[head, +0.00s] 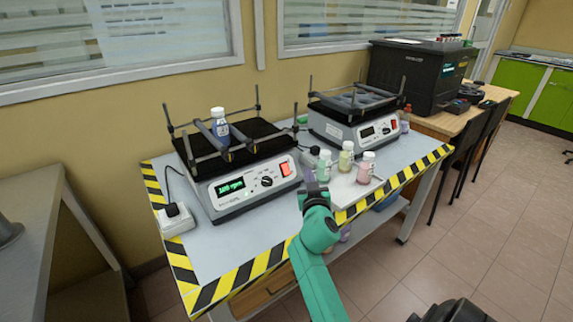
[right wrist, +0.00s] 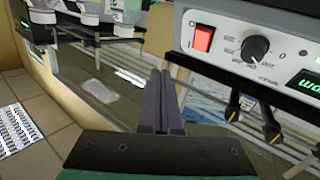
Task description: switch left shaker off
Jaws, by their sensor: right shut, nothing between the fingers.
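The left shaker (head: 240,188) stands on the left of the striped-edge table, with its green display (head: 230,187) lit and apparently reading 100 rpm. Its red switch (head: 285,169) is at the right end of the front panel, beside a black knob (head: 266,181). The switch also shows close up in the right wrist view (right wrist: 203,37), where the panel appears upside down. My right gripper (head: 311,164) is in front of the panel, right of the switch. In the right wrist view its fingers (right wrist: 160,72) are together and empty, apart from the switch. My left gripper is out of view.
A bottle (head: 219,128) sits on the left shaker's platform. A second shaker (head: 352,125) stands to the right. Several bottles and a white tray (head: 346,190) are close to my right gripper. A plugged socket block (head: 176,222) is at the table's left.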

